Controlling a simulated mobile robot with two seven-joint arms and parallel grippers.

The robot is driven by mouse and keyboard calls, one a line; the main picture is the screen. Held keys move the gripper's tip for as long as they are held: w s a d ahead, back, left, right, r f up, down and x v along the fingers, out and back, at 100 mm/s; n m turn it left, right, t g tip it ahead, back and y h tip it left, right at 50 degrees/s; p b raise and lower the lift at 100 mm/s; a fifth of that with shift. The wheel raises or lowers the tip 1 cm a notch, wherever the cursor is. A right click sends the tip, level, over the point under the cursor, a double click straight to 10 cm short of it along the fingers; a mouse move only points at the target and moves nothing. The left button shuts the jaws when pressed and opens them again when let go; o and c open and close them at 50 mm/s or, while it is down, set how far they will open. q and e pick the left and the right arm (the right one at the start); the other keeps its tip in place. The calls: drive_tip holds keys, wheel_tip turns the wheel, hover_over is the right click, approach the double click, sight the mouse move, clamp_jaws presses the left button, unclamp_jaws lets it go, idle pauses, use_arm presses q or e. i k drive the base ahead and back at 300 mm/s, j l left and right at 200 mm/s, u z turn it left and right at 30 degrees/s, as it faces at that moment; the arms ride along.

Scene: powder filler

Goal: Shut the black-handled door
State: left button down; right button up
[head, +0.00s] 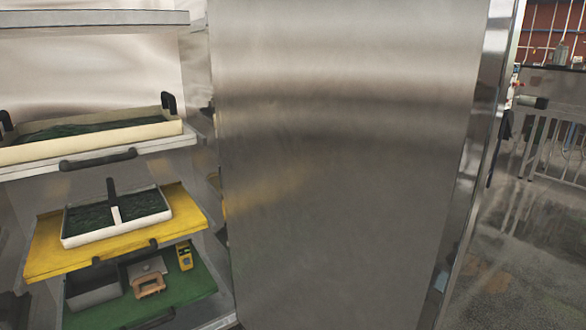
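A large brushed-metal panel (345,170) fills the middle of the head view. It looks like the door, standing open beside the shelves, with its bright narrow edge (478,130) on the right. A small dark piece (507,126) shows just past that edge; I cannot tell whether it is the black handle. No handle shows on the broad face of the panel. Neither of my grippers can be made out. A dark shape at the lower left corner is too unclear to name.
Open shelves at the left hold a cream tray (20,156), a yellow pull-out board (45,250) with a white tray, and a green drawer (195,287) with tools. Bare floor (530,260) and a grey metal railing (560,135) lie at the right.

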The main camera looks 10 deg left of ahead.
sight(355, 140)
drive_tip(key=k+l+u, duration=0.2)
drive_tip(key=l, duration=0.15)
drive_tip(key=l+u, duration=0.2)
drive_tip(key=k+l+u, duration=0.15)
drive_tip(key=l, duration=0.25)
drive_tip(key=l+u, duration=0.3)
drive_tip(key=l, duration=0.25)
drive_tip(key=k+l+u, duration=0.25)
drive_tip(key=l, duration=0.25)
drive_tip(key=i+l+u, duration=0.1)
drive_tip(key=l+u, duration=0.15)
drive_tip(key=l, duration=0.3)
drive_tip(key=l+u, duration=0.25)
drive_tip(key=l, duration=0.3)
drive_tip(key=i+l+u, duration=0.1)
drive_tip(key=l, duration=0.25)
drive_tip(key=i+l+u, duration=0.15)
drive_tip(key=i+l, duration=0.15)
drive_tip(key=i+l+u, duration=0.1)
drive_tip(key=l, duration=0.35)
drive_tip(key=i+j+u, duration=0.15)
drive_tip(key=u, duration=0.15)
drive_tip(key=j, duration=0.1)
